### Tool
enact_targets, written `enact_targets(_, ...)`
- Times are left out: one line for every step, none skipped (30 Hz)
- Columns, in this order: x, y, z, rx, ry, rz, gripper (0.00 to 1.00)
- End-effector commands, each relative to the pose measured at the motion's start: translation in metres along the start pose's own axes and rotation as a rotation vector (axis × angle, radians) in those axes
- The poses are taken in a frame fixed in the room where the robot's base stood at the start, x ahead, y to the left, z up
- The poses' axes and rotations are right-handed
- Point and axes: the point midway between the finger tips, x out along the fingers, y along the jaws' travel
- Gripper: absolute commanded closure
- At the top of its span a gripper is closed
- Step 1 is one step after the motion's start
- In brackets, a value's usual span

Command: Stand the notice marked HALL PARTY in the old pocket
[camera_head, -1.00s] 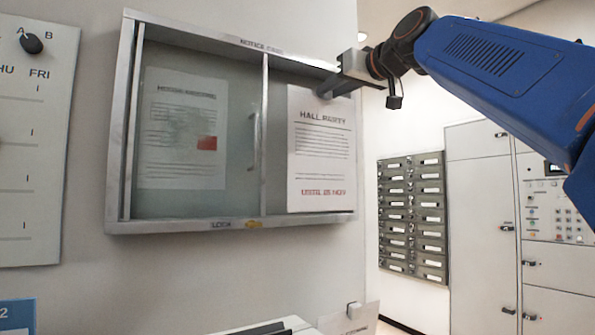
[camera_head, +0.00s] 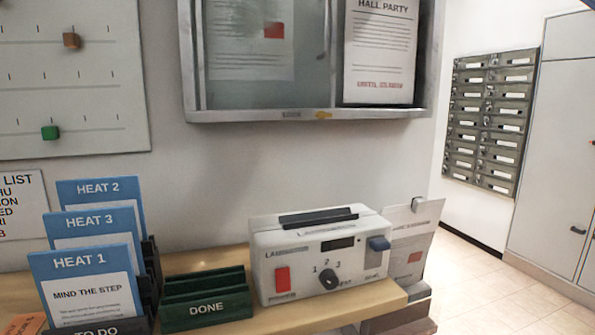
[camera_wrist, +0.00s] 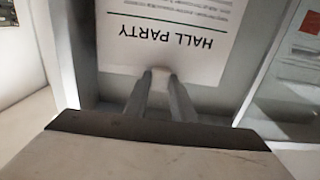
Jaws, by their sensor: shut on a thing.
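The white HALL PARTY notice (camera_head: 381,50) is upright in the right part of the notice case (camera_head: 300,115), which has no glass pane across it there. Its top edge is cut off in the head view. In the wrist view the notice (camera_wrist: 195,62) appears upside down. My gripper (camera_wrist: 160,76) is shut on the notice's top edge; it is out of the head view. A green rack marked DONE (camera_head: 206,309) and a black holder marked TO DO (camera_head: 98,330) stand on the shelf. I cannot read an "old" label on any pocket.
A white laminator (camera_head: 320,254) stands on the wooden shelf (camera_head: 385,297). A paper in a clip (camera_head: 410,240) hangs beside its right end. Blue HEAT cards (camera_head: 82,262) stand at the left. Another notice (camera_head: 240,50) is behind glass. Mailboxes (camera_head: 492,120) are on the right wall; floor there is clear.

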Motion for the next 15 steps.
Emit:
enact_targets(0.0, 0.0, 0.0, 0.0, 0.0, 0.0, 0.97)
enact_targets(0.0, 0.0, 0.0, 0.0, 0.0, 0.0, 0.97)
enact_targets(-0.001, 0.0, 0.0, 0.0, 0.0, 0.0, 0.97)
enact_targets(-0.001, 0.0, 0.0, 0.0, 0.0, 0.0, 0.97)
enact_targets(-0.002, 0.0, 0.0, 0.0, 0.0, 0.0, 0.97)
enact_targets(-0.003, 0.0, 0.0, 0.0, 0.0, 0.0, 0.97)
enact_targets(-0.004, 0.0, 0.0, -0.001, 0.0, 0.001, 0.97)
enact_targets(-0.006, 0.0, -0.001, -0.001, 0.001, 0.001, 0.97)
enact_targets(-0.008, 0.0, -0.001, -0.001, 0.001, 0.001, 0.97)
enact_targets(-0.011, 0.0, -0.001, -0.001, 0.001, 0.001, 0.97)
enact_targets(-0.013, 0.0, -0.001, -0.001, 0.001, 0.001, 0.97)
enact_targets(-0.017, 0.0, -0.001, 0.0, 0.001, 0.001, 0.97)
enact_targets(-0.021, 0.0, -0.001, 0.0, 0.001, 0.001, 0.97)
enact_targets(-0.024, 0.001, 0.0, 0.0, 0.0, 0.002, 0.97)
enact_targets(-0.029, 0.001, -0.001, 0.0, 0.001, 0.002, 0.97)
